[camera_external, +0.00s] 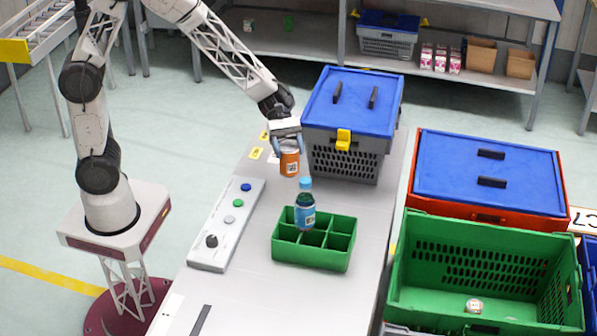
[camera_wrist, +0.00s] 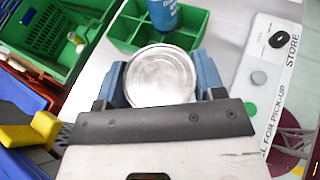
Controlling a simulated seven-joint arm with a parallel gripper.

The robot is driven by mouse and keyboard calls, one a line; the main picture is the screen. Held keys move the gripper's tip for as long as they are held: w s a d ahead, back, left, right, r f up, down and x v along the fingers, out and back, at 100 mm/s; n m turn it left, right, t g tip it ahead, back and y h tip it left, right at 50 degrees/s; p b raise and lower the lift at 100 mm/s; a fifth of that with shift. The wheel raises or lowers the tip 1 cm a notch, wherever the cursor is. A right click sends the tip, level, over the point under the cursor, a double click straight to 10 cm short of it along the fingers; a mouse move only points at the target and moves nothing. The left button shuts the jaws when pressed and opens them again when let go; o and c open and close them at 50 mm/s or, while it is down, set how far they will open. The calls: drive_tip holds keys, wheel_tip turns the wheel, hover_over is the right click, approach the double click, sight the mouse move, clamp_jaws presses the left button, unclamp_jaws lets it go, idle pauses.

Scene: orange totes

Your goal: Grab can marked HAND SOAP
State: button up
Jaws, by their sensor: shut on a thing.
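My gripper (camera_external: 287,142) is shut on an orange can (camera_external: 289,161) with a white label; the print is too small to read. The can is upright between the fingers, above the table beside the grey crate. In the wrist view my gripper (camera_wrist: 162,85) has its blue fingers on both sides of the can's silver lid (camera_wrist: 160,76). Whether the can's base touches the table is hard to tell.
A green divided tray (camera_external: 312,258) holds a blue-capped bottle (camera_external: 305,206) in front of the can. A grey crate with a blue lid (camera_external: 350,95) stands close right. A button panel (camera_external: 228,226) lies left. A green tote (camera_external: 486,255) stands right with a small can (camera_external: 474,306) inside.

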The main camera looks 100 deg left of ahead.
drive_tip(key=shift+r, duration=1.75)
drive_tip(key=shift+r, duration=0.15)
